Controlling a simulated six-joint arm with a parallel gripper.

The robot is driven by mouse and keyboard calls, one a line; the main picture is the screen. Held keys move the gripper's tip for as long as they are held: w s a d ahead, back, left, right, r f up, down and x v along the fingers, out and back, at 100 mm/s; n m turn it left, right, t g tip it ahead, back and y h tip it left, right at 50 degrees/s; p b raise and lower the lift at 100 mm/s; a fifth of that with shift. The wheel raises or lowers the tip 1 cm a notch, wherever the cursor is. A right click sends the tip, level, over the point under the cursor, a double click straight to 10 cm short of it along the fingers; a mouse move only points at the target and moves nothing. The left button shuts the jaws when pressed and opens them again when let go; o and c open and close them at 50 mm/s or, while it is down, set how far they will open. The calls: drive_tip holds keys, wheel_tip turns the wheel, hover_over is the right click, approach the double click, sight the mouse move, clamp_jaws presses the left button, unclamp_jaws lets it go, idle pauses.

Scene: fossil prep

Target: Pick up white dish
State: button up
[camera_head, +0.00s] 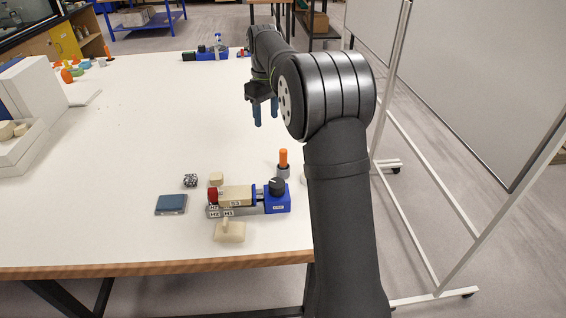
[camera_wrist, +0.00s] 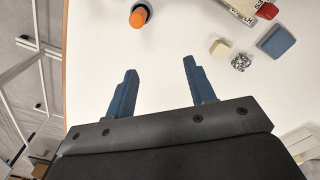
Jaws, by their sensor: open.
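I cannot clearly make out a white dish in either view. In the head view a small pale edge (camera_head: 303,175) shows against the left side of my arm, right of the orange-topped peg; most of it is hidden and I cannot tell what it is. My gripper (camera_head: 265,112) hangs above the right part of the white table, beyond the vise. In the wrist view my gripper (camera_wrist: 160,66) has its two blue fingers spread apart, with only bare tabletop between them.
A blue vise (camera_head: 276,199) holds a tan block near the front edge. An orange-topped peg (camera_head: 283,163), a dark blue pad (camera_head: 171,204), a speckled cube (camera_head: 190,181) and a pale piece (camera_head: 229,232) lie around it. The table centre is clear.

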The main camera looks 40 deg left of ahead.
drive_tip(key=w+d, duration=0.3)
approach(283, 158)
drive_tip(key=f, duration=0.2)
drive_tip(key=w+f, duration=0.1)
drive_tip(key=f, duration=0.1)
drive_tip(key=a+f, duration=0.1)
drive_tip(key=f, duration=0.1)
drive_tip(key=shift+w, duration=0.25)
drive_tip(key=shift+s+d+f, duration=0.1)
drive_tip(key=shift+f, duration=1.25)
drive_tip(key=shift+s+f, duration=0.1)
drive_tip(key=shift+f, duration=1.25)
drive_tip(key=c, duration=1.1)
